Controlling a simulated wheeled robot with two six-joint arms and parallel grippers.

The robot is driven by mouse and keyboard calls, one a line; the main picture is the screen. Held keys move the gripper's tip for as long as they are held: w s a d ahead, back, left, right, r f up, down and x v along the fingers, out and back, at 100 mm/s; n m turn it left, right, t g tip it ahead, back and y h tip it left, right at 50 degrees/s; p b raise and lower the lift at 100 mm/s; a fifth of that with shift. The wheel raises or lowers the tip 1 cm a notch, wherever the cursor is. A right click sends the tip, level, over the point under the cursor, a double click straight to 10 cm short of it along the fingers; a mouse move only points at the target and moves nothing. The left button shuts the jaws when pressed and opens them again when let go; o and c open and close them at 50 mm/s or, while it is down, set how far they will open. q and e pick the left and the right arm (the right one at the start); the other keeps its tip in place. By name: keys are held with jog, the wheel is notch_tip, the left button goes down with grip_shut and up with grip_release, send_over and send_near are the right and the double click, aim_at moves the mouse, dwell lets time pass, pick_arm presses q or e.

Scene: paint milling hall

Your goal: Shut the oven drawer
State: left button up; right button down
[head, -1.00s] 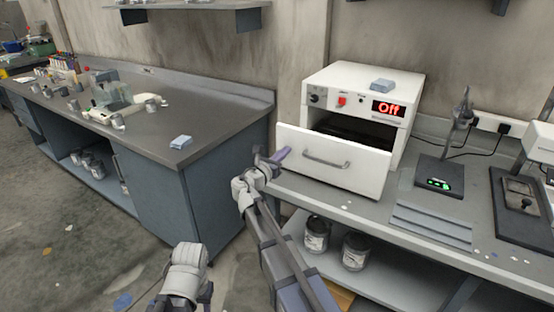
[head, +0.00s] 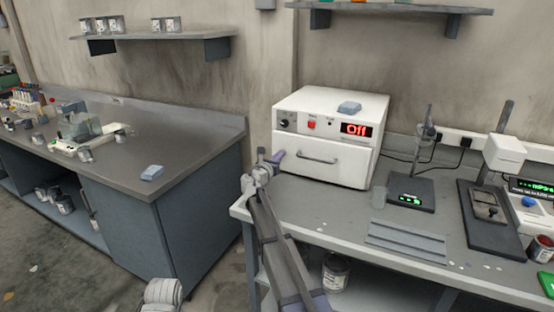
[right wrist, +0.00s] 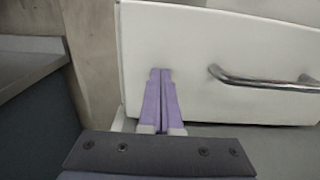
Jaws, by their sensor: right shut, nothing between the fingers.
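The white oven (head: 335,110) stands on the right bench, with a red "Off" display. Its drawer front (head: 335,163) sits flush under the control panel and no opening shows above it. The drawer's metal handle (head: 317,160) also shows in the right wrist view (right wrist: 262,80). My right gripper (head: 278,156) is shut and empty at the left end of the drawer front. In the right wrist view its purple fingers (right wrist: 160,92) are together, at or very near the white front, left of the handle. Only part of my left arm shows at the bottom edge; its fingers are hidden.
The left bench (head: 190,150) stands across a gap.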

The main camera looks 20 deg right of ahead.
jog(key=shift+w+d+r, duration=0.15)
jog(key=shift+w+d, duration=0.15)
pick_arm(q)
jog(key=shift+a, duration=0.65)
pick_arm(e)
jog(key=v, duration=1.4)
jog(key=shift+s+a, duration=0.3)
